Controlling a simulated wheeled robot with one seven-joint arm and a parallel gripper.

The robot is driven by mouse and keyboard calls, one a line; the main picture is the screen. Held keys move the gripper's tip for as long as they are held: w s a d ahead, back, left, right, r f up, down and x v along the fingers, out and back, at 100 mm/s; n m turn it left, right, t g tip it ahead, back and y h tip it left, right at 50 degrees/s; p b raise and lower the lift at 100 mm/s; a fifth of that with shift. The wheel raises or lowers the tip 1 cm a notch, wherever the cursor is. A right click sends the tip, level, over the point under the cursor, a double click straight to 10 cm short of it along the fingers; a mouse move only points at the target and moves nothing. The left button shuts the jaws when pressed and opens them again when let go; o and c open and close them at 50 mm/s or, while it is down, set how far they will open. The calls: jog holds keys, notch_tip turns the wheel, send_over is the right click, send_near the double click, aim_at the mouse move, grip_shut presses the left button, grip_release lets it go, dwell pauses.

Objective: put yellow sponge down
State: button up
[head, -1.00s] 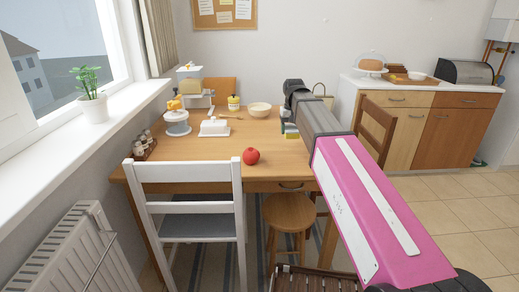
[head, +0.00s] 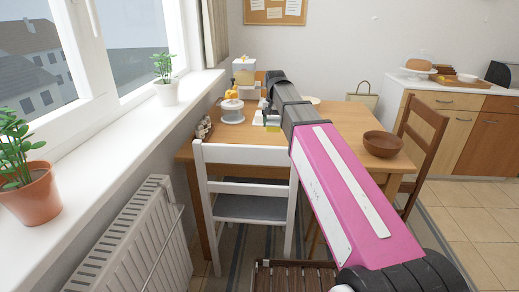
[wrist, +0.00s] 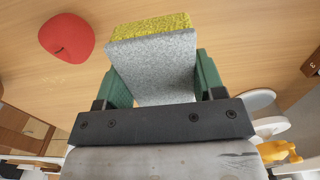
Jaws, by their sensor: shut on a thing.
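The yellow sponge (wrist: 150,25) shows in the wrist view as a block with a yellow layer and a thick grey layer facing the camera. My gripper (wrist: 156,72) is shut on it, with one green finger on each side. Wooden tabletop lies behind the sponge; I cannot tell whether the sponge touches it. In the head view my gripper (head: 270,116) is over the table's left part, just right of a white stand (head: 232,111). The table (head: 345,118) is wooden.
A red round fruit (wrist: 66,37) lies on the table, upper left in the wrist view; my arm hides it in the head view. A brown bowl (head: 383,145) stands at the table's right. A white chair (head: 245,182) stands in front. The tabletop left of the bowl looks clear.

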notch_tip(320, 180, down, 10)
jog(key=shift+r, duration=0.1)
dwell(0.4)
jog(key=o, duration=1)
jog(key=shift+c, duration=0.2)
notch_tip(320, 180, up, 12)
